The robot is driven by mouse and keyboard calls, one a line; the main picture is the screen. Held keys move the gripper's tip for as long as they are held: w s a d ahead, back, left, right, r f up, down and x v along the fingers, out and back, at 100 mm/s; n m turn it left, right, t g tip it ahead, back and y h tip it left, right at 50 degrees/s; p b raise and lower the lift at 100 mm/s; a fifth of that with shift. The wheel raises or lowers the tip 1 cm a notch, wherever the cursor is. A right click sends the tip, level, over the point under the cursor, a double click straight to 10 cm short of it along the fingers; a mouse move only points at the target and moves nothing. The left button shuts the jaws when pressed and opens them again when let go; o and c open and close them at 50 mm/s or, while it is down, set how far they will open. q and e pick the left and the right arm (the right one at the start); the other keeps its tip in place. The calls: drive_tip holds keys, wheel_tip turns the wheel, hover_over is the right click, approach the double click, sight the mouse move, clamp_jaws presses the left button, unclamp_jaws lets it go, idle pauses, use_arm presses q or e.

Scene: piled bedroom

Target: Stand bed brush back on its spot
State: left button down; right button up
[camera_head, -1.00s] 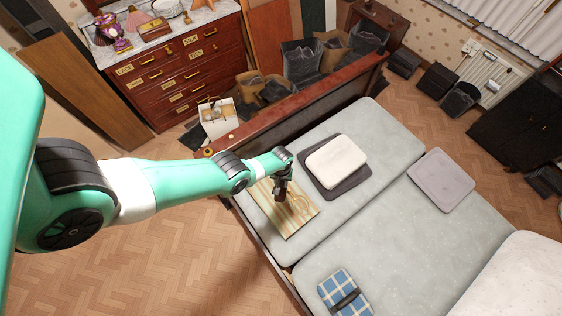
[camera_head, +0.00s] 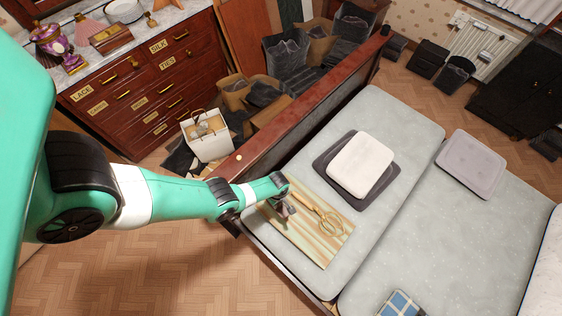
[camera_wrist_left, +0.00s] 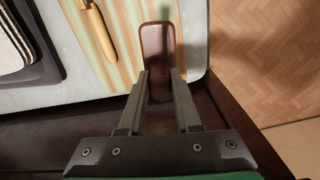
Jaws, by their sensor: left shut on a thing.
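My left gripper (camera_head: 282,204) is shut on the bed brush (camera_wrist_left: 159,48), a reddish-brown block with rounded corners. In the left wrist view the brush lies between the two fingertips and extends beyond them; its bristles are hidden. In the head view the brush (camera_head: 286,212) is small and partly hidden by the gripper, over the left part of a striped mat (camera_head: 318,246) on the bed. I cannot tell whether the brush touches the mat. A tan beater with a looped end (camera_head: 330,222) lies on the mat beside it. My right gripper is not in view.
A wooden bed board (camera_head: 300,125) rises behind the mat. A white box (camera_head: 207,137) and a drawer chest (camera_head: 140,90) stand beyond it.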

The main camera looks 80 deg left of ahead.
sight(279, 209)
use_arm(q)
drive_tip(key=f, duration=0.1)
drive_tip(key=f+n, duration=0.1)
drive_tip(key=shift+s+d+f+b, duration=0.15)
drive_tip(key=shift+d+f+b, duration=0.2)
drive_tip(key=shift+d+b, duration=0.05)
drive_tip(key=shift+d+f+n, duration=0.15)
drive_tip(key=shift+n, duration=0.15)
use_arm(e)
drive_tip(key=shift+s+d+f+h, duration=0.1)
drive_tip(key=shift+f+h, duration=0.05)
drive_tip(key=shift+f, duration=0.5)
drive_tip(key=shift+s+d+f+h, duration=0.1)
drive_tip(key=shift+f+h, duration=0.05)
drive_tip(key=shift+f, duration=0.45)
use_arm(q)
wheel_tip(279, 209, down, 6)
drive_tip(key=b, duration=0.6)
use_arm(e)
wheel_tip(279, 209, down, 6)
use_arm(q)
drive_tip(key=shift+f+b, duration=1)
drive_tip(key=shift+b, duration=0.05)
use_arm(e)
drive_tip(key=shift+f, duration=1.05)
use_arm(q)
drive_tip(key=c, duration=0.5)
unclamp_jaws()
